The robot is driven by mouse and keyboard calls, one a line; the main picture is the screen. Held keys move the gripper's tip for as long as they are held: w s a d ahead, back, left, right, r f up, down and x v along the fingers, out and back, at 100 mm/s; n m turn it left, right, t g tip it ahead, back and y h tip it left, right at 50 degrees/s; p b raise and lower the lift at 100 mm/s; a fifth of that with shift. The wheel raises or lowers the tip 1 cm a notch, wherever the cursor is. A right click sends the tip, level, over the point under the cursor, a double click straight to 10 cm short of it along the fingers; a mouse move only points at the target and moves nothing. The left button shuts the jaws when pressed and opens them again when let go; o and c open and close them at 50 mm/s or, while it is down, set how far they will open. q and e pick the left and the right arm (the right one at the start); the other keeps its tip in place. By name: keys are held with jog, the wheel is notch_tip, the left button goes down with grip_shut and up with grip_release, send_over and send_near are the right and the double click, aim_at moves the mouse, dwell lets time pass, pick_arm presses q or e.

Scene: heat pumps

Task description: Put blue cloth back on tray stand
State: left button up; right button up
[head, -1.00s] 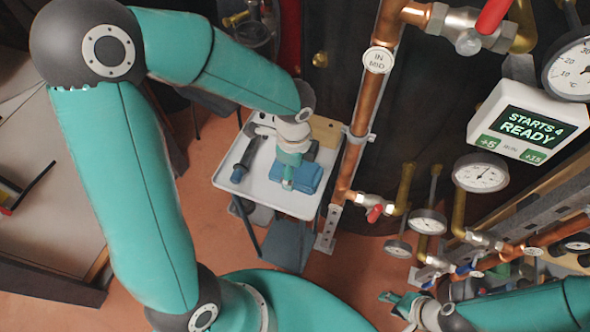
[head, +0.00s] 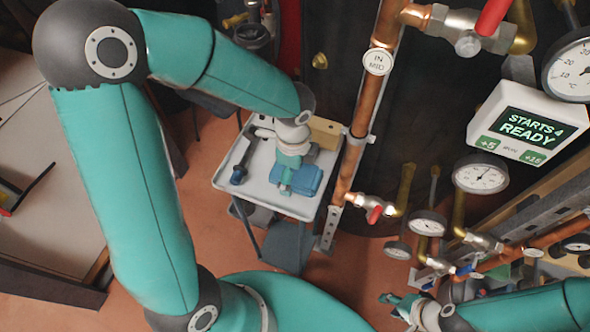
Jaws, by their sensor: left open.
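The blue cloth (head: 309,181) lies folded on the white tray of the tray stand (head: 245,188), toward its right side. My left gripper (head: 285,189) is open, right at the cloth's left part and in front of some of it. I cannot tell whether its fingers touch the cloth. My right gripper (head: 389,298) is low at the right, away from the tray, near the pipes. It is too small to tell whether it is open.
A dark tool with a blue end (head: 239,172) lies on the tray's left side, and a wooden block (head: 325,132) at its back. A copper pipe (head: 362,130) rises close to the tray's right edge. A valve with a red handle (head: 375,213) and gauges (head: 427,223) stand further right.

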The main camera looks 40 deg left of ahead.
pick_arm(q)
notch_tip(320, 180, up, 12)
jog(key=p, duration=0.2)
jog(key=shift+s, duration=0.1)
dwell(0.5)
